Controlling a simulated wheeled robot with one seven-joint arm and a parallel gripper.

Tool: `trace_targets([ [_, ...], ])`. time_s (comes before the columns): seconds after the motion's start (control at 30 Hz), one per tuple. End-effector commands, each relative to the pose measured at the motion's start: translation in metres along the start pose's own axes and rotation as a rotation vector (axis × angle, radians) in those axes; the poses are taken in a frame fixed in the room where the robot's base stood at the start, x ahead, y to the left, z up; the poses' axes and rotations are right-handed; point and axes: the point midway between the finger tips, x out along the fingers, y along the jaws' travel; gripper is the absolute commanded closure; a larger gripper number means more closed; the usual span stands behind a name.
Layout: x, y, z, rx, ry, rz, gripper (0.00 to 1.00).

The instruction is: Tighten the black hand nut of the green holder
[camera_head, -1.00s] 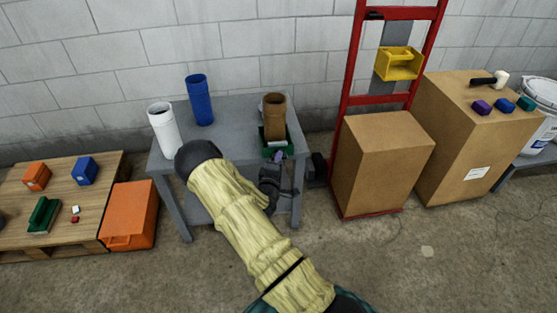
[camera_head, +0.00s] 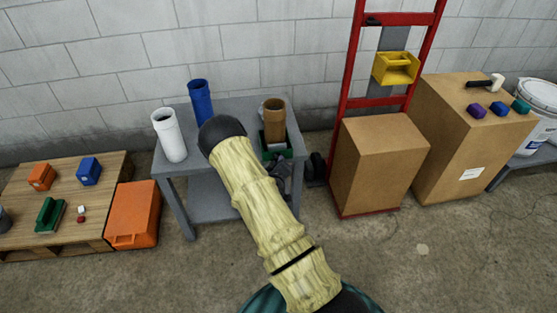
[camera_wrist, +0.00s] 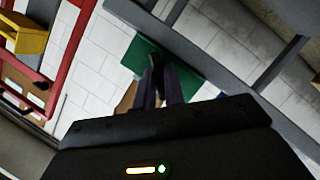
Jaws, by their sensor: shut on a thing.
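The green holder (camera_head: 289,152) stands at the right front of the grey table, with a brown tube (camera_head: 274,112) upright in it. In the wrist view the holder (camera_wrist: 196,76) is a green plate beyond my fingers. My gripper (camera_wrist: 160,80) reaches up to it, its two fingers close together around a small dark piece, which looks like the black hand nut (camera_wrist: 156,60). The nut's outline is hard to separate from the dark fingers. In the head view my arm covers most of my gripper, and the nut cannot be made out there.
A white tube (camera_head: 169,136) and a blue tube (camera_head: 200,103) stand on the grey table (camera_head: 182,182). A red hand truck (camera_head: 346,75) with a cardboard box (camera_head: 375,165) stands close on the right. An orange case (camera_head: 133,213) and a pallet (camera_head: 90,240) are at left.

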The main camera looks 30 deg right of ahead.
Motion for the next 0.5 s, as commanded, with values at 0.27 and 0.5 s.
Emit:
trace_targets([
  [0.27,-0.0007,0.0029,0.0013,0.244,-0.005,-0.101,1.00],
  [0.5,-0.0003,0.0037,0.0025,0.452,-0.005,-0.187,1.00],
])
